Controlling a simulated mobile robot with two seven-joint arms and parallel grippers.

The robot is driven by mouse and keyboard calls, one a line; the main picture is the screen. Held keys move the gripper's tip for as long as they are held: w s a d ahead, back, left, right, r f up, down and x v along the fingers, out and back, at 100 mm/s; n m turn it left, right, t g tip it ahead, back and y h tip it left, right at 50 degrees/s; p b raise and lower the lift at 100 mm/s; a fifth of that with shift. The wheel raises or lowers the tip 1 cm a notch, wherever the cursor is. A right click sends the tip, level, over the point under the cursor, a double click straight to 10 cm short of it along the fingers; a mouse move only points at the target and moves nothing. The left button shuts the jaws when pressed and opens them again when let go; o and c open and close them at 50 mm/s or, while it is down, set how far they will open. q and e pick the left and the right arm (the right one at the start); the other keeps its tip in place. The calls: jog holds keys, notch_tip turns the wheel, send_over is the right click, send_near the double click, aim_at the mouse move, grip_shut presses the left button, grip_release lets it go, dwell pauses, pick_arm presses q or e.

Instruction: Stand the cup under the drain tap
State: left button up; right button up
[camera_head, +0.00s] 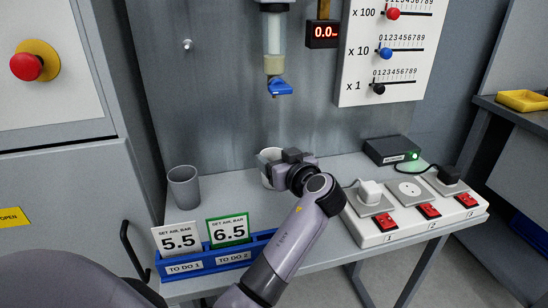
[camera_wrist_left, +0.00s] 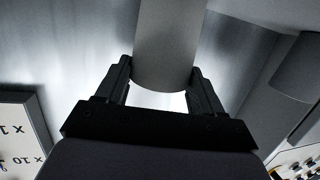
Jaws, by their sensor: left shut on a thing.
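My left gripper (camera_head: 268,165) is shut on a pale cup (camera_head: 272,152), which is partly hidden behind its fingers. In the left wrist view the cup (camera_wrist_left: 166,40) shows as a plain grey cylinder between the two fingers of the gripper (camera_wrist_left: 160,75). The drain tap (camera_head: 279,87), with a blue handle, hangs from a clear bowl on the back wall. In the head view the cup is below the tap, with a clear gap between them. I cannot tell whether the cup's base touches the bench. My right gripper is not in view.
A second grey cup (camera_head: 184,188) stands on the bench to the left. A blue card rack (camera_head: 216,258) lies along the front edge. A socket strip (camera_head: 412,215) with red switches and a black box (camera_head: 391,150) are on the right. Bench between the cups is clear.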

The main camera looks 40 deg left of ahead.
pick_arm(q)
jog(key=shift+d, duration=0.1)
jog(key=shift+f, duration=0.15)
jog(key=o, duration=1)
